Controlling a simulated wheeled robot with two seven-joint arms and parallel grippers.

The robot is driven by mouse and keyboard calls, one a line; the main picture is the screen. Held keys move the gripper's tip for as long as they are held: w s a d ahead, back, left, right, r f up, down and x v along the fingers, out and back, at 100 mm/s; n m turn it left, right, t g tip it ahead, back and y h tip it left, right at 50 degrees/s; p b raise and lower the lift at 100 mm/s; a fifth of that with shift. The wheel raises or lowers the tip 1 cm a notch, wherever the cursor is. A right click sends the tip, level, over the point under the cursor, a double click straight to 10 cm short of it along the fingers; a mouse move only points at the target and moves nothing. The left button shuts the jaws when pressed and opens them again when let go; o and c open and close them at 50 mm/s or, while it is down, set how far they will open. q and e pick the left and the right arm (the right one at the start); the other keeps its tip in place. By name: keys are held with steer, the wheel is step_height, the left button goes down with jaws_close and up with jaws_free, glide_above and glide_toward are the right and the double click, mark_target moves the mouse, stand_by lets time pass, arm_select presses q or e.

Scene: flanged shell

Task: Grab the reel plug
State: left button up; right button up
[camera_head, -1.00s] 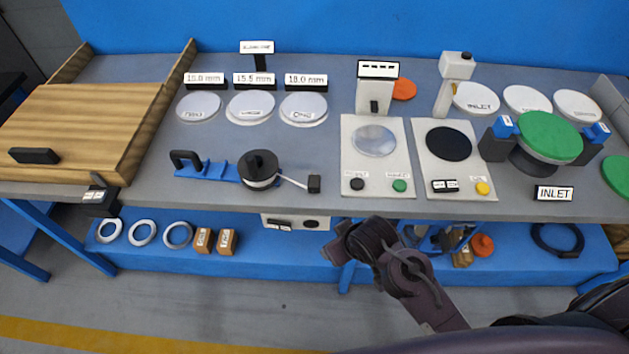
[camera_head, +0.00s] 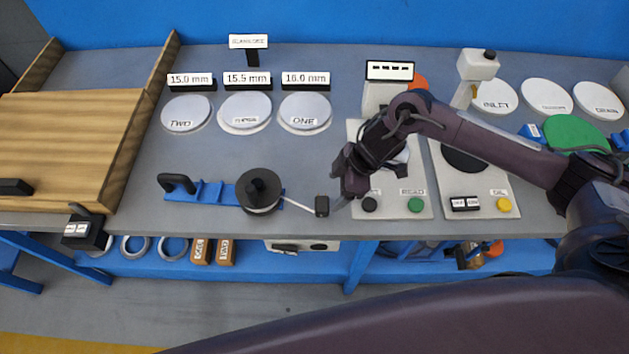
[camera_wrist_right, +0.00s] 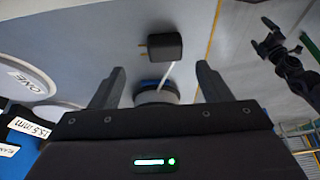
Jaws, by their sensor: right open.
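The reel plug (camera_head: 322,205) is a small black block at the end of a white cable from a black reel (camera_head: 258,190), near the table's front edge. In the right wrist view the plug (camera_wrist_right: 165,47) shows two prongs pointing left and lies just beyond the fingertips. My right gripper (camera_head: 343,188) is over the table just right of the plug. In its wrist view the right gripper (camera_wrist_right: 158,80) has its fingers wide apart with nothing between them. My left gripper is absent from the head view; a dark jointed shape in the wrist view may be it.
The reel sits on a blue base (camera_head: 205,192) with a black handle. A white panel with buttons (camera_head: 388,207) lies beneath and right of my right gripper. White discs (camera_head: 245,110) lie behind. The table between discs and reel is clear.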

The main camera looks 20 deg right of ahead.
mark_target(323, 203)
steer(key=shift+w+d+f, duration=0.1)
steer(key=shift+d+f, duration=0.05)
steer(key=shift+s+a+f+p, duration=0.35)
steer(key=shift+a+f, duration=0.1)
steer(key=shift+f, duration=0.15)
steer(key=shift+s+a+f+p, duration=0.3)
steer(key=shift+a+f, duration=0.15)
steer(key=shift+f, duration=0.15)
steer(key=f, duration=0.1)
steer(key=w+a+f, duration=0.1)
steer(key=shift+f+p, duration=0.3)
steer(key=shift+f, duration=0.05)
steer(key=shift+w+a+f, duration=0.1)
steer(key=shift+a+f, duration=0.1)
steer(key=shift+f, duration=0.3)
steer(key=c, duration=0.7)
steer(key=shift+c, duration=1.1)
arm_select(q)
steer(key=s, duration=0.1)
steer(key=s+r, duration=0.1)
steer(key=s, duration=0.1)
steer(key=shift+s+r, duration=0.35)
steer(key=shift+r, duration=0.05)
arm_select(e)
steer(key=shift+c, duration=1.1)
